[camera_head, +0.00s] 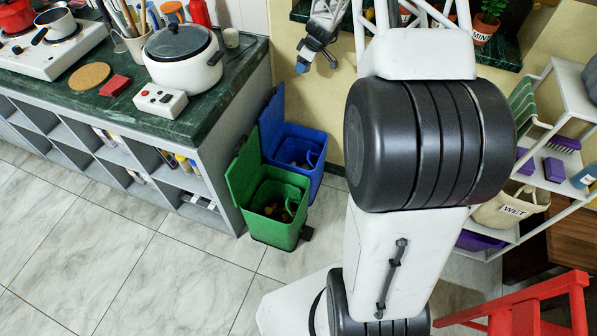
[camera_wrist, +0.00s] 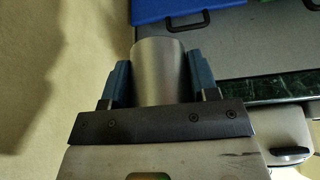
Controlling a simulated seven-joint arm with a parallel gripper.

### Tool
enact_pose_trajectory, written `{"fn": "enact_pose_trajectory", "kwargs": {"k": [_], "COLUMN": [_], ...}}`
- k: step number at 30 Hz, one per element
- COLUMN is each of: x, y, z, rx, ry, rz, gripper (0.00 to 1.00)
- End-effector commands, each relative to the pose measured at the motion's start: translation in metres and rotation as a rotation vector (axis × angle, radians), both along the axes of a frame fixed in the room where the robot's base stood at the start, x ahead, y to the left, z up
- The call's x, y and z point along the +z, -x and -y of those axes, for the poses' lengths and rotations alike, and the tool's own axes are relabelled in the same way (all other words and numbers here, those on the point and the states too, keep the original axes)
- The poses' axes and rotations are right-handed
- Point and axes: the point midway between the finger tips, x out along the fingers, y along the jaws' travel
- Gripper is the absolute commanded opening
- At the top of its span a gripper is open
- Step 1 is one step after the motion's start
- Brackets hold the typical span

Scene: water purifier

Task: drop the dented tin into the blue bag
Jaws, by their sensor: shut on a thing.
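A plain grey metal tin (camera_wrist: 159,72) stands between the two blue fingers of my gripper (camera_wrist: 158,82) in the wrist view. My gripper is shut on it; no dent shows on the visible side. In the head view my gripper (camera_head: 303,65) hangs near the yellowish wall, above and beyond the blue bin; I cannot make out the tin there. The blue bin (camera_head: 313,158) stands on the floor with its lid (camera_head: 271,120) raised and some contents inside. I cannot tell a separate blue bag. A blue surface (camera_wrist: 178,9) also shows at the top of the wrist view.
A green bin (camera_head: 270,228) with raised lid and contents stands in front of the blue one. The counter (camera_head: 225,85), with a white pot (camera_head: 183,58) on it, is at their left. A white shelf rack (camera_head: 562,90) and a red stool (camera_head: 530,300) are right.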

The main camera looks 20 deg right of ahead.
Motion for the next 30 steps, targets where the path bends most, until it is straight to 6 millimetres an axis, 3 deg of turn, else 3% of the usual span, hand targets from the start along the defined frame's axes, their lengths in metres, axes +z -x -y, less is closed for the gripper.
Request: {"fn": "enact_pose_trajectory", "kwargs": {"k": [1, 9, 30], "x": [-0.015, -0.082, -0.222], "y": [-0.001, -0.005, 0.001], "z": [-0.002, -0.013, -0.013], "rx": [0.028, 0.19, 0.642], "ry": [-0.001, -0.003, -0.002], "rz": [-0.004, -0.004, -0.002], "gripper": [0.31, 0.31, 0.31]}}
